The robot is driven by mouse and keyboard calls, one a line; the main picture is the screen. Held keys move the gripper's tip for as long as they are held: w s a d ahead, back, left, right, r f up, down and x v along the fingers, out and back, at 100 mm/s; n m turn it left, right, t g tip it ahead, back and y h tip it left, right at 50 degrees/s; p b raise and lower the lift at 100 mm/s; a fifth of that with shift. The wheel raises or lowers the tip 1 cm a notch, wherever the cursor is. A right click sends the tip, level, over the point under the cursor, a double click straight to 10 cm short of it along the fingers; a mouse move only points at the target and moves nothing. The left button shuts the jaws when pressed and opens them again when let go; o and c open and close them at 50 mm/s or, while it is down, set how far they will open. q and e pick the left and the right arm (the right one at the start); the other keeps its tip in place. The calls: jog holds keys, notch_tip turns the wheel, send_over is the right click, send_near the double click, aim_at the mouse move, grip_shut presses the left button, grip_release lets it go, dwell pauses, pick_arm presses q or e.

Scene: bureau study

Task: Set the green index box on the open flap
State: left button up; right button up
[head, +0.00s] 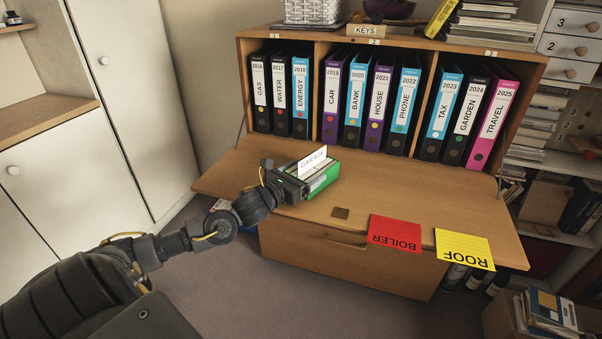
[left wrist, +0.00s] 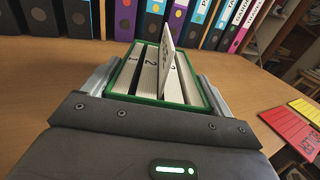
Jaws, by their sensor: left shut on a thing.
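The green index box (head: 322,180) holds white cards, with one tall card marked GARAGE standing up from it. My left gripper (head: 294,180) is shut on the box, with a finger along each side in the left wrist view (left wrist: 155,88). The box is over the left part of the open flap (head: 370,190) of the bureau. I cannot tell whether its bottom touches the flap. In the left wrist view the box (left wrist: 122,104) is upright, its numbered dividers showing. My right gripper is not in view.
Several ring binders (head: 376,107) stand in the bureau behind the flap. A red BOILER card (head: 395,233) and a yellow ROOF card (head: 464,249) lie at the flap's front edge. A small dark square (head: 340,213) is on the flap. The flap's middle is clear.

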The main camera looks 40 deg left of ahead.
pick_arm(q)
jog(key=o, duration=1.2)
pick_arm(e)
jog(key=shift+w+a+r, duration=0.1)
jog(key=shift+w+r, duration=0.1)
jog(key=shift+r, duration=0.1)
pick_arm(q)
jog(key=shift+r, duration=0.1)
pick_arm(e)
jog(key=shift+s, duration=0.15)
pick_arm(q)
jog(key=shift+s, duration=0.95)
jog(key=s, duration=0.8)
jog(key=shift+s+a, duration=0.25)
jog(key=shift+a, duration=0.05)
jog(key=shift+s, duration=0.8)
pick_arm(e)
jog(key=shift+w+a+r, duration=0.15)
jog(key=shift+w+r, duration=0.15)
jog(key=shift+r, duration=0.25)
